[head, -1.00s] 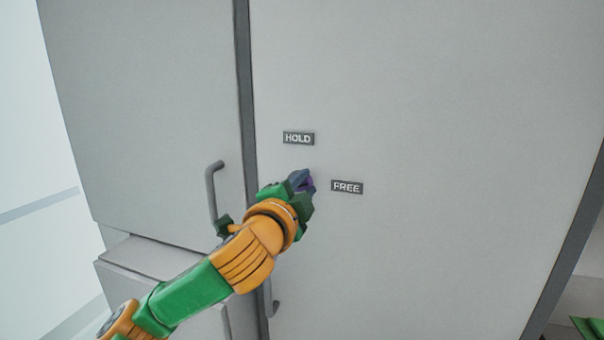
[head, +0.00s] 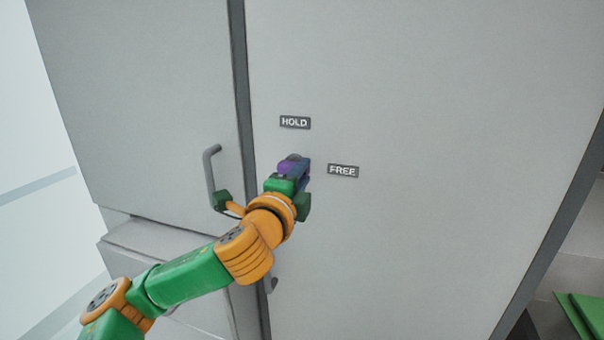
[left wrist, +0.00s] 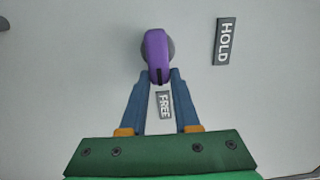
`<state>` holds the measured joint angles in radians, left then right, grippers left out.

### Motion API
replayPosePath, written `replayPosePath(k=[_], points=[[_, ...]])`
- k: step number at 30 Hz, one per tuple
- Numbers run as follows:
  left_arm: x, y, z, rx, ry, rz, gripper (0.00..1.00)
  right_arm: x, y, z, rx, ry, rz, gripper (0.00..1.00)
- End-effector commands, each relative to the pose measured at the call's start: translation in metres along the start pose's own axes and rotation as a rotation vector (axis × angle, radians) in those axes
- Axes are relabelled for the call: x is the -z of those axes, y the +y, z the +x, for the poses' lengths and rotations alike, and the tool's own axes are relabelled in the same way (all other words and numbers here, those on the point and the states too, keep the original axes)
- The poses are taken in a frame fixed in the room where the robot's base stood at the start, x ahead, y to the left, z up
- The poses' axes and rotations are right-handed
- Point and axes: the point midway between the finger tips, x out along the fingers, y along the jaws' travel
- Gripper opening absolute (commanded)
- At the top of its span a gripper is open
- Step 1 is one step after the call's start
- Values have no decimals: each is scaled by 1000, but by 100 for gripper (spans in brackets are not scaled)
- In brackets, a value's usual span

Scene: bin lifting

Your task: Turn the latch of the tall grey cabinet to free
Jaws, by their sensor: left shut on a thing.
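The tall grey cabinet (head: 430,90) fills most of the head view. Its purple latch (head: 292,164) sits below the HOLD label (head: 295,122) and left of the FREE label (head: 343,171). My left gripper (head: 303,169) is shut on the latch and partly hides it. In the left wrist view the purple latch (left wrist: 156,48) sits on a round grey base. The blue fingers (left wrist: 161,76) close on its lower end. The latch's lever points down toward the FREE label (left wrist: 164,104), which shows between the fingers. The HOLD label (left wrist: 223,41) is at the right. My right gripper is not in view.
A bar handle (head: 211,178) stands out from the grey door left of the dark vertical seam (head: 241,80), close to my left wrist. A ledge (head: 165,240) juts out at lower left. A flat green thing (head: 585,315) is at lower right.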

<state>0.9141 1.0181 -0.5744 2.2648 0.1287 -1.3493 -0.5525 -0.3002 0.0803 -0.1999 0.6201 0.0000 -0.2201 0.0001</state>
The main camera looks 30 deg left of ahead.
Motion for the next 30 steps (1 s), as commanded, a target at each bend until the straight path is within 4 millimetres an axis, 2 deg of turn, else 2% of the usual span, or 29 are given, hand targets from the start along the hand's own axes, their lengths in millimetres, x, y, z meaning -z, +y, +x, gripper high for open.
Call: replayPosePath(k=[6,7,10,19,23,27,30], points=[[-1,-2,0,5,-2,1,0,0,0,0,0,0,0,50],[-1,-2,0,5,-2,1,33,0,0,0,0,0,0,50],[-1,-2,0,4,-2,1,60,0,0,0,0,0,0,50],[0,0,-1,2,-1,0,60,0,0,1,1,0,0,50],[0,2,-16,5,2,0,60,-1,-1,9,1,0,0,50],[0,5,-51,9,1,1,60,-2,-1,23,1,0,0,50],[-1,10,-55,12,-8,-13,60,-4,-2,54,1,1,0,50]])
